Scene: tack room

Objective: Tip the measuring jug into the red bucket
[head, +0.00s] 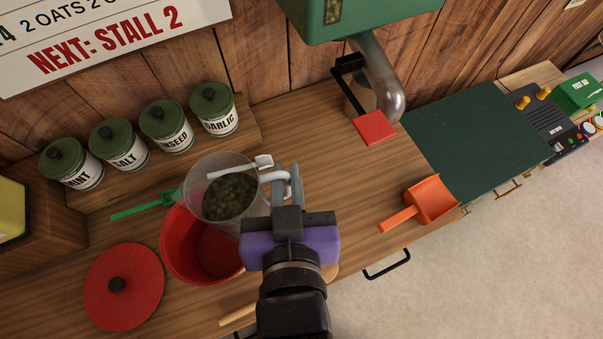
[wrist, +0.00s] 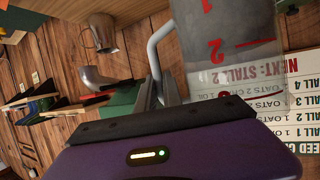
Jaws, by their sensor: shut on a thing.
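The clear measuring jug (head: 205,180) holds green-brown pellets (head: 230,196). My gripper (head: 285,182) is shut on its pale handle (head: 268,177) at the right side. The jug's clear wall (wrist: 225,65) with red marks also shows in the wrist view, beside my gripper (wrist: 158,93). The jug is overlapping the red bucket (head: 180,254) from above in the head view and looks roughly upright; slight tilt cannot be told. The bucket is open, and the part of its inside that shows looks empty. Jug and gripper hide its upper right part.
A red lid (head: 124,312) lies left of the bucket. A green scoop (head: 150,207) lies behind it. Several labelled canisters (head: 167,126) stand on a shelf. An orange scoop (head: 432,203) lies right, near the front edge. A metal spout (head: 378,75) hangs at the back.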

